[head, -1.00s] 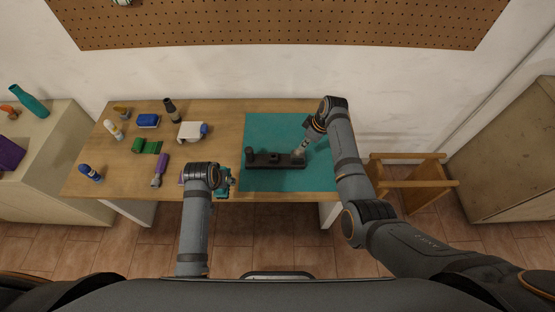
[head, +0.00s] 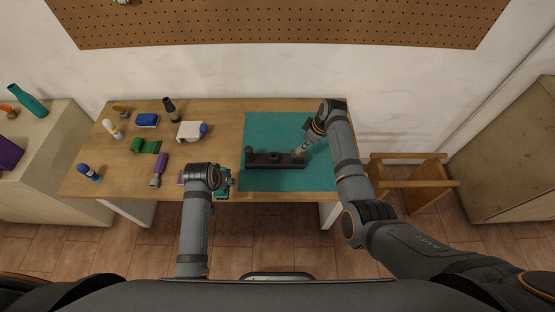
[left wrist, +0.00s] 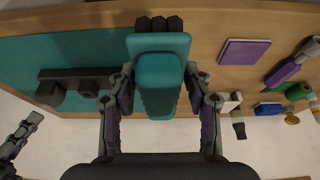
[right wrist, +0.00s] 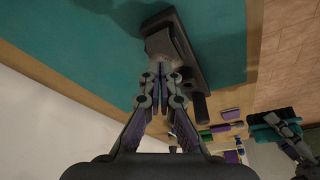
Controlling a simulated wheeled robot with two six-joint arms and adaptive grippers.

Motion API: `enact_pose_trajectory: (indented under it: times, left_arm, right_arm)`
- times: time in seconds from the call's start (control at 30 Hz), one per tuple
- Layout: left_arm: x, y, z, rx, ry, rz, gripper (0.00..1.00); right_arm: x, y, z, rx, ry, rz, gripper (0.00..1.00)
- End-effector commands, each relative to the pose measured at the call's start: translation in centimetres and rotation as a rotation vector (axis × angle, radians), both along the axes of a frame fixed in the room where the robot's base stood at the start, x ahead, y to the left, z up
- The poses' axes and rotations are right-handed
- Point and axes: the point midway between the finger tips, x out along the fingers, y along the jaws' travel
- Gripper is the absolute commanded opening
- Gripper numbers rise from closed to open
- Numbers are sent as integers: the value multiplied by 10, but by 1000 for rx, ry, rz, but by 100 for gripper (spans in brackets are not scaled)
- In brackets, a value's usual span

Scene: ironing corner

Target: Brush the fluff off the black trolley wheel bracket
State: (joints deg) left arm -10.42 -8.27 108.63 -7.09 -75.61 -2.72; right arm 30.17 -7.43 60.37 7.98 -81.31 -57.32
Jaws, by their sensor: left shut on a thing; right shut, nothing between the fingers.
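The black wheel bracket (head: 270,160) lies lengthwise on the teal mat (head: 290,125); it also shows in the left wrist view (left wrist: 88,73) and the right wrist view (right wrist: 188,58). I cannot make out fluff on it. My right gripper (head: 301,150) is shut and empty, its fingertips at the bracket's right end, apparently touching; it shows in the right wrist view (right wrist: 160,72). My left gripper (left wrist: 158,85) is shut on a teal brush (left wrist: 160,48) with dark bristles. In the head view the brush (head: 224,184) is at the table's front edge, left of the bracket.
A purple pad (left wrist: 243,52) lies beside the brush. The mat behind the bracket is clear. A wooden stool (head: 408,180) stands right.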

Motion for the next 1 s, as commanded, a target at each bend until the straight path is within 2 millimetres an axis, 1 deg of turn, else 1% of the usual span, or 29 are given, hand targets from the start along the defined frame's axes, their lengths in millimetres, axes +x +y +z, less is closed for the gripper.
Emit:
enact_pose_trajectory:
  times: [0.7, 0.87, 1.0]
  left_arm:
    - [0, 0, -9, 0, -1, 0, 25]
    - [0, 0, -4, 0, -1, 0, 25]
    - [0, 0, 10, 0, -1, 0, 25]
  right_arm:
    - [0, 0, -15, 0, -1, 0, 0]
    - [0, 0, -10, 0, -1, 0, 0]
    - [0, 0, 3, 0, -1, 0, 0]
